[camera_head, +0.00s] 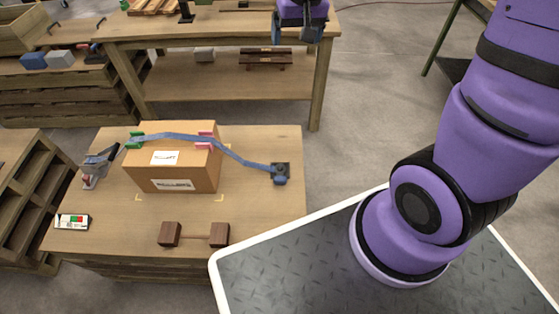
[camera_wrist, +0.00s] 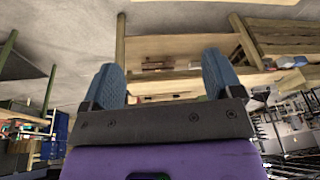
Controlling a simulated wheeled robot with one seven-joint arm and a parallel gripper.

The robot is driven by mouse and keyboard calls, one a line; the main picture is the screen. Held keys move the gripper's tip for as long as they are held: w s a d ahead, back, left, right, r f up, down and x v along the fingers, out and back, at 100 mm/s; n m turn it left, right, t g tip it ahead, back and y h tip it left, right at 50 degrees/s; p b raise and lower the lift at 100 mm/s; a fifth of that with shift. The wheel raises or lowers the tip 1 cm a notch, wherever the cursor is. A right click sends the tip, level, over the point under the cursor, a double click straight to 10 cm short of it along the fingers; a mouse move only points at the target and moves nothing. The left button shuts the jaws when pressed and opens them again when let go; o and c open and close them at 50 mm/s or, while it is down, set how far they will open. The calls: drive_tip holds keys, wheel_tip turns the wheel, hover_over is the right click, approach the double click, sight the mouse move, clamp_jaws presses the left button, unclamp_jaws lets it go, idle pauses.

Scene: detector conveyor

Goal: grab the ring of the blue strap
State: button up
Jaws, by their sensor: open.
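A blue strap (camera_head: 178,136) lies across the top of a cardboard box (camera_head: 172,172) on the near table. It passes a green clip (camera_head: 134,141) and a pink clip (camera_head: 206,140), then runs down to the right. It ends at a small dark block with a bluish part, the ring end (camera_head: 281,174), on the table right of the box. The ring's exact shape is too small to tell. My gripper (camera_head: 298,34) is at the top of the head view, over the far table, well away from the strap. In the wrist view its blue fingers (camera_wrist: 162,76) are apart and empty.
A far workbench (camera_head: 215,28) stands behind. Table space right of the box is mostly clear.

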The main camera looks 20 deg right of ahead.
drive_tip(key=w+a+f+g, duration=0.15)
drive_tip(key=w+f, duration=0.35)
drive_tip(key=f, duration=0.7)
drive_tip(key=m+g, duration=0.2)
drive_tip(key=m, duration=0.1)
approach(280, 177)
drive_tip(key=shift+t, duration=0.25)
wheel_tip(280, 177, down, 6)
drive_tip(key=shift+w+a+r, duration=0.1)
drive_tip(key=shift+w, duration=0.1)
drive_tip(key=shift+s+f, duration=0.15)
drive_tip(key=shift+f, duration=2.5)
drive_tip(key=c, duration=1.1)
